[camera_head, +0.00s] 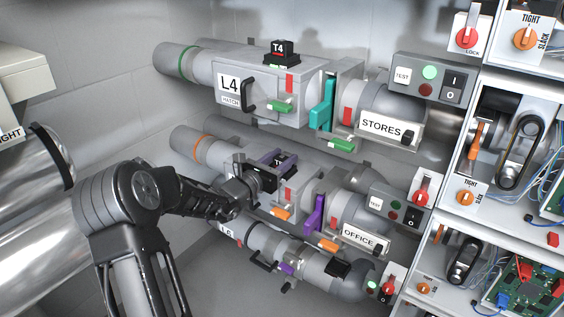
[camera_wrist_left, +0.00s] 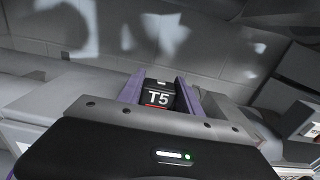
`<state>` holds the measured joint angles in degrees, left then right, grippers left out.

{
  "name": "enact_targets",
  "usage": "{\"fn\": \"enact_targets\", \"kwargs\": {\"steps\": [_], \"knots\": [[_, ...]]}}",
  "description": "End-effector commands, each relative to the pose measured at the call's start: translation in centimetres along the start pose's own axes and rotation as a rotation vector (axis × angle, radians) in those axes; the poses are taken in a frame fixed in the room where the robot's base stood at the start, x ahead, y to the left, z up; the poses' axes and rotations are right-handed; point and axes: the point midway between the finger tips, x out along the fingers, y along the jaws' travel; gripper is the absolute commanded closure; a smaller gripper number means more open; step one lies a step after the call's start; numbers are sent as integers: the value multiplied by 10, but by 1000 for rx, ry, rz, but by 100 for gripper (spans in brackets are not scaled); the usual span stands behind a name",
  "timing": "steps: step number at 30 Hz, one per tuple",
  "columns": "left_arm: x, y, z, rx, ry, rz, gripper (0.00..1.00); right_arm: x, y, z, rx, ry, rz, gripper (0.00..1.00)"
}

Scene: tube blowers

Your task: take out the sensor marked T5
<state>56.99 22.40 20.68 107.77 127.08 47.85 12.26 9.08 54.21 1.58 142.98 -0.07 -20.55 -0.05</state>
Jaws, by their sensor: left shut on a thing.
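The sensor marked T5 (camera_wrist_left: 159,95) is a small black block with white lettering and a red stripe. In the left wrist view it sits between the two purple fingers of my left gripper (camera_wrist_left: 158,90), which is shut on it. In the head view my left gripper (camera_head: 277,162) is at the top of the middle blower unit (camera_head: 311,182), and the sensor is mostly hidden by the fingers. I cannot tell whether the sensor is still seated in the unit. My right gripper is not in view.
Above is the L4 unit (camera_head: 232,99) with sensor T4 (camera_head: 280,52) on top and a teal lever (camera_head: 322,104). Below is a lower unit (camera_head: 271,240). Shelves (camera_head: 478,145) with switches and wiring stand at the right. A large shiny duct (camera_head: 38,215) is at the left.

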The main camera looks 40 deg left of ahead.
Motion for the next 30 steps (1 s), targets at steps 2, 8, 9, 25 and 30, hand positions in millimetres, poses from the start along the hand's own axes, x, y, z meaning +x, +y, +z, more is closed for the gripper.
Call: {"fn": "enact_targets", "kwargs": {"steps": [2, 8, 9, 25, 30], "knots": [[0, 0, 4, 1, -1, 0, 100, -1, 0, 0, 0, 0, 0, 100], [0, 0, 29, 4, -2, -1, 100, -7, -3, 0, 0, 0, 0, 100], [0, 0, 37, 5, -3, -1, 100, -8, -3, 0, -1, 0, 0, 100], [0, 0, 101, -1, 0, 0, 100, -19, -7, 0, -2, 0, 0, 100], [0, 0, 100, 0, -1, 0, 100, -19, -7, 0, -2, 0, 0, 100]]}}
